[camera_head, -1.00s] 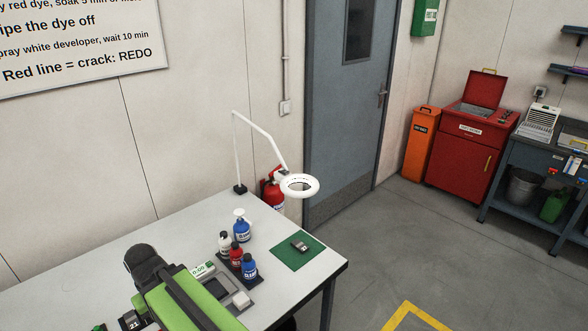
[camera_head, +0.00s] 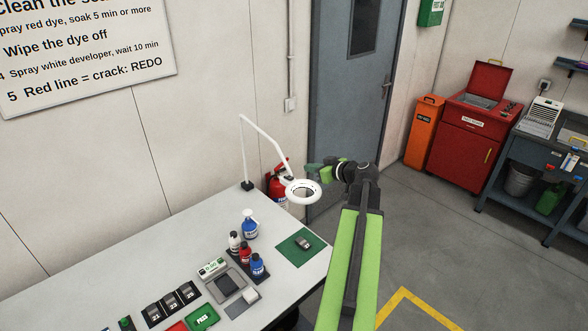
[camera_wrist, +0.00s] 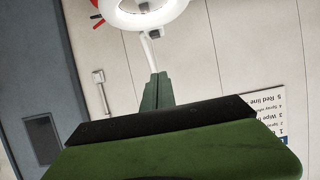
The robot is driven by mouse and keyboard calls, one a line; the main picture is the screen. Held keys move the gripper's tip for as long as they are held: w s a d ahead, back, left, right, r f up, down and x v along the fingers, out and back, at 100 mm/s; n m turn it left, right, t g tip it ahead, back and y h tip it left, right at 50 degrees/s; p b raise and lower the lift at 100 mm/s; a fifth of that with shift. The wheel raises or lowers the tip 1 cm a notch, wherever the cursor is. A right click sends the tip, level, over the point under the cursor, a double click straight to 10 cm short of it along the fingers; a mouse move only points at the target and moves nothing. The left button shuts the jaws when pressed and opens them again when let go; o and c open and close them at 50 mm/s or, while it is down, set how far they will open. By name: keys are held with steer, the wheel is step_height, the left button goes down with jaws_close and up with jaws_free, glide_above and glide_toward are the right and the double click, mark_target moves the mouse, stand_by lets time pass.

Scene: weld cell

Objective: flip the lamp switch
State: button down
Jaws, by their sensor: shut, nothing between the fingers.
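The lamp (camera_head: 303,191) is a white ring head on a thin jointed white arm, clamped at the far edge of the table. In the wrist view, which is upside down, the ring (camera_wrist: 172,14) fills the top, and part of the lamp arm drops behind my fingertips. A small grey part (camera_wrist: 145,7) shows at the ring; I cannot tell whether it is the switch. My gripper (camera_head: 311,168) is shut and empty, its green fingers pointing left, close to the ring's upper right in the head view. The shut fingertips (camera_wrist: 158,78) also show in the wrist view, apart from the ring.
The white table (camera_head: 165,247) carries bottles (camera_head: 246,252), a green mat (camera_head: 290,253) with a small grey block, and numbered blocks (camera_head: 170,301). A red extinguisher (camera_head: 276,185) stands behind the lamp. A red cabinet (camera_head: 465,140) and orange bin (camera_head: 424,130) stand farther right.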

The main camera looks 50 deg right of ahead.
steer(key=shift+d, duration=0.15)
steer(key=b, duration=0.4)
glide_above(295, 182)
step_height(295, 182, down, 4)
steer(key=shift+s+d+r, duration=0.1)
steer(key=f+b, duration=0.1)
steer(key=f, duration=0.1)
steer(key=f+b, duration=0.1)
steer(key=shift+w+b, duration=0.25)
steer(key=shift+b, duration=0.1)
steer(key=shift+s+f+b, duration=0.25)
steer(key=shift+f+b, duration=0.25)
steer(key=shift+b, duration=0.1)
